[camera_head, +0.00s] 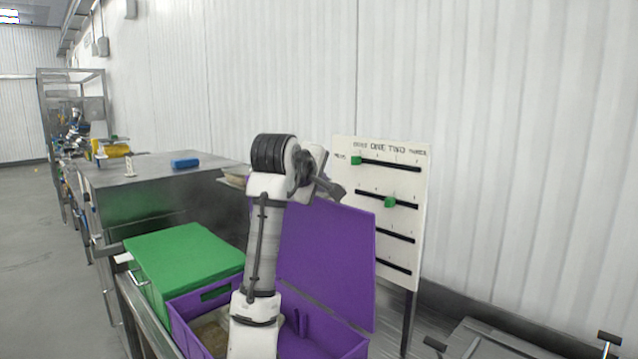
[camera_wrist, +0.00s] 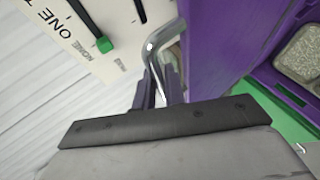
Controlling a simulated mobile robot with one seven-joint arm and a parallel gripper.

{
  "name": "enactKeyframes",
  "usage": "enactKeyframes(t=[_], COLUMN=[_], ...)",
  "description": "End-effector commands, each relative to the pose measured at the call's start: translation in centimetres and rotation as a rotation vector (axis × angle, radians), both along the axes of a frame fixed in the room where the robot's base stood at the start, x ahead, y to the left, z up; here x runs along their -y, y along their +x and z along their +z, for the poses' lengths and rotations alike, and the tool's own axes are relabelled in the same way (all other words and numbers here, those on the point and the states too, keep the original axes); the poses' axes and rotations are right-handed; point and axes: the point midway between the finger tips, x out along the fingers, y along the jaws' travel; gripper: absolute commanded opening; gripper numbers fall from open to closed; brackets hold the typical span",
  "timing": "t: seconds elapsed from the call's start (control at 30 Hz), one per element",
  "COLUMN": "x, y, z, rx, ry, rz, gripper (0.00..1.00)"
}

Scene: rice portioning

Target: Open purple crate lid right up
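The purple crate (camera_head: 325,343) stands in the front middle of the head view. Its purple lid (camera_head: 325,255) is raised steeply at the crate's back side; it also shows close up in the wrist view (camera_wrist: 220,45). A bent metal handle (camera_wrist: 160,42) stands next to the lid's face in the wrist view. My gripper (camera_wrist: 160,88) has its two fingers close together around the lower part of this handle. In the head view my arm covers the middle of the crate and part of the lid, and the fingertips are hidden.
A green-lidded box (camera_head: 185,258) stands left of the crate. A white board (camera_head: 405,215) with slots and green sliders is close behind the lid at right. A metal cabinet (camera_head: 150,205) stands behind left. A tray of grains (camera_wrist: 303,55) shows inside the crate.

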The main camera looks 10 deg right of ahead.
Motion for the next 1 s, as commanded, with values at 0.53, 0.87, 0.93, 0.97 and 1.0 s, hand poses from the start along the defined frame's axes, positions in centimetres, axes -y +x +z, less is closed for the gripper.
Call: enactKeyframes(t=[0.53, 0.87, 0.93, 0.97, 1.0], x=[-0.4, -3.5, -4.2, -4.5, -4.8], y=[-0.8, -6.3, -7.5, -8.0, -8.6], z=[0.2, 3.1, 3.8, 4.1, 4.4], rx=[0.0, 0.006, 0.006, 0.006, 0.006], ry=[0.0, -0.002, -0.002, -0.001, -0.001], rz=[-0.001, 0.001, 0.001, 0.001, 0.001], gripper=[0.32, 0.32, 0.32, 0.32, 0.32])
